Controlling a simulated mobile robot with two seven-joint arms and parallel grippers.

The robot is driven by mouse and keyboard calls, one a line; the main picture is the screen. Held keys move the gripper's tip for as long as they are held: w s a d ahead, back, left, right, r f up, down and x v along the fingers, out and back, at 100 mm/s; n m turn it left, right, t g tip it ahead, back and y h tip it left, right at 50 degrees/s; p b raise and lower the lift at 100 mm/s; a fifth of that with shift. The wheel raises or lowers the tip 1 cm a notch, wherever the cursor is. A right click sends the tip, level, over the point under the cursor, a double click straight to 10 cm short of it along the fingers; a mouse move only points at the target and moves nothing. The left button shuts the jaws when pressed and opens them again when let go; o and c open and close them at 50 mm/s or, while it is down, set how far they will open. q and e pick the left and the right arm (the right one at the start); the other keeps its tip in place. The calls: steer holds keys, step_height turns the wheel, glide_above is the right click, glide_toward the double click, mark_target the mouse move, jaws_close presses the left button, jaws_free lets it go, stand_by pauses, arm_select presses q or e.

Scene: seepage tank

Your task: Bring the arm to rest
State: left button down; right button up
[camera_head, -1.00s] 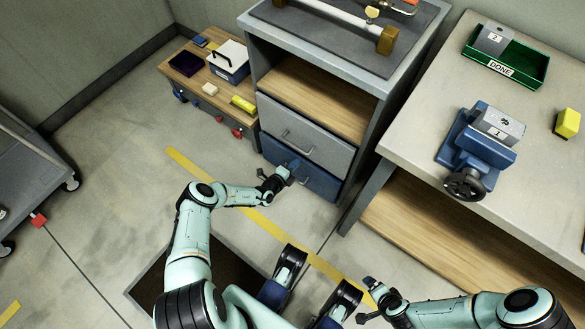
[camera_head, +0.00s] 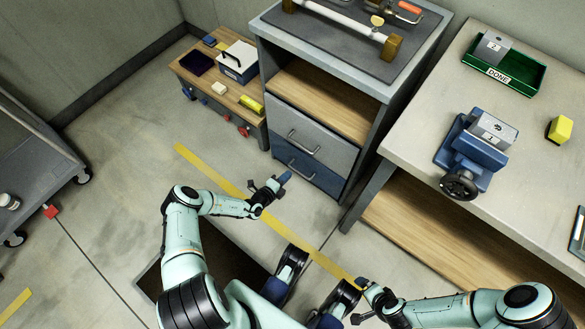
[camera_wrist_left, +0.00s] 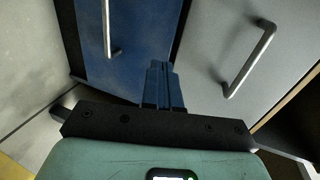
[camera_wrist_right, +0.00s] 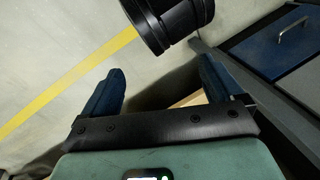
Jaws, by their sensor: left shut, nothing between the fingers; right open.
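My left gripper (camera_head: 285,178) is in front of the two-drawer cabinet, beside the blue lower drawer (camera_head: 316,177). Its blue fingers are shut with nothing between them, as the left wrist view also shows (camera_wrist_left: 163,85). In that view the blue drawer front and its handle (camera_wrist_left: 108,28) lie beyond the fingers, and the grey drawer (camera_wrist_left: 225,45) is to the right. The fingers look apart from both handles. My right gripper (camera_wrist_right: 160,88) is open and empty over the floor; its fingers are hard to make out in the head view.
A workbench (camera_head: 420,145) on the right holds a blue vise (camera_head: 470,150) with a metal block, a green DONE tray (camera_head: 515,72) and a yellow block (camera_head: 559,129). A low wooden table (camera_head: 240,90) stands left of the cabinet. A grey cart (camera_head: 40,155) stands far left. Floor between is clear.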

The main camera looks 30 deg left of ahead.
arm_select(q)
steer(key=shift+p+v, duration=0.3)
steer(key=shift+v, duration=1.25)
arm_select(e)
steer(key=shift+s+a+r+g, duration=0.35)
steer(key=shift+s+r, duration=0.25)
steer(key=shift+s, duration=0.25)
